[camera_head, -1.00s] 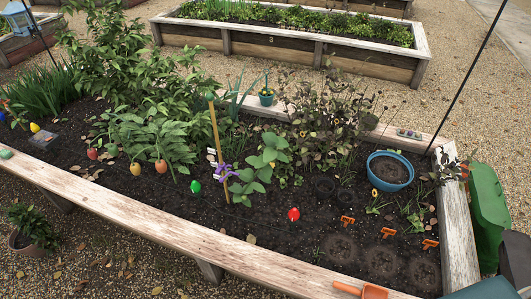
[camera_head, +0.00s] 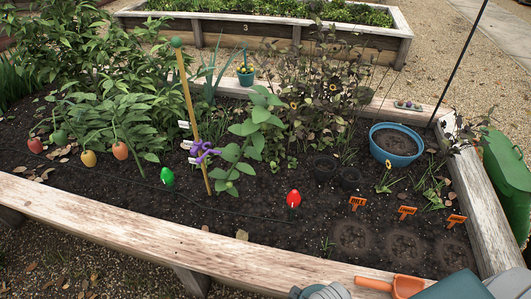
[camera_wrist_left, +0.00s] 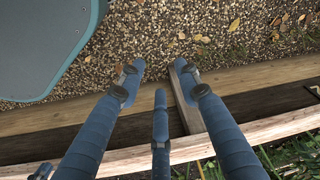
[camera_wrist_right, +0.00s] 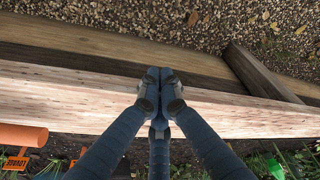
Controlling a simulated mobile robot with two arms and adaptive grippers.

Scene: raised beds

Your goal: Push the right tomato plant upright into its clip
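The tomato plant (camera_head: 245,145) leans right, away from a wooden stake (camera_head: 187,100) with a green ball on top. A purple clip (camera_head: 203,151) sits on the stake, and the stem rises to its right, apart from the stake higher up. I cannot tell whether the clip touches the stem. My right gripper (camera_wrist_right: 160,82) is shut and empty over the bed's front board in the right wrist view. My left gripper (camera_wrist_left: 160,84) is open and empty in the left wrist view, over the board and gravel. Neither gripper is at the plant.
A wooden front board (camera_head: 130,227) borders the bed. An orange trowel (camera_head: 392,285) lies on it at the right. A red marker (camera_head: 294,198) and green marker (camera_head: 167,176) stand near the plant. Black pots (camera_head: 325,168), a blue pot (camera_head: 396,144) and orange signs (camera_head: 357,203) stand further right.

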